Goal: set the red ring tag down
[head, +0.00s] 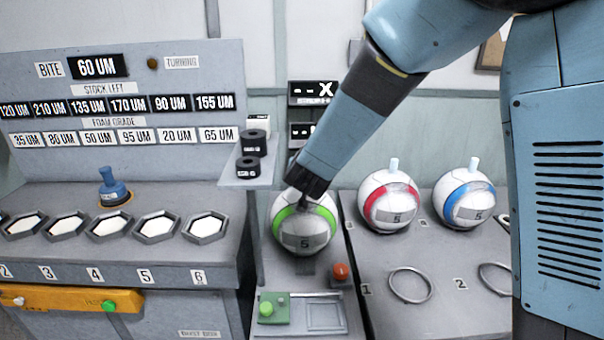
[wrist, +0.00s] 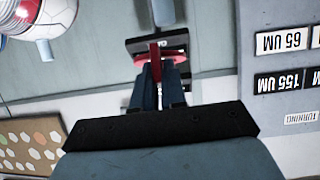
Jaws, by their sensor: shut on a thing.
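My gripper (head: 308,194) reaches down in the head view, in front of the top of the green-banded ball (head: 305,235). I cannot tell whether it touches that ball. In the wrist view the two fingers (wrist: 159,78) are close together, shut on a red piece (wrist: 178,59), which I take for the red ring tag. Only part of the red piece shows between and beside the fingers. In the head view the tag is hidden by the gripper.
A red-banded ball (head: 390,200) and a blue-banded ball (head: 464,200) stand to the right, with empty rings (head: 409,298) in front. Black rolls (head: 252,143) sit on a small shelf at left. A red button (head: 341,272) and a green box (head: 275,312) are near the green-banded ball.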

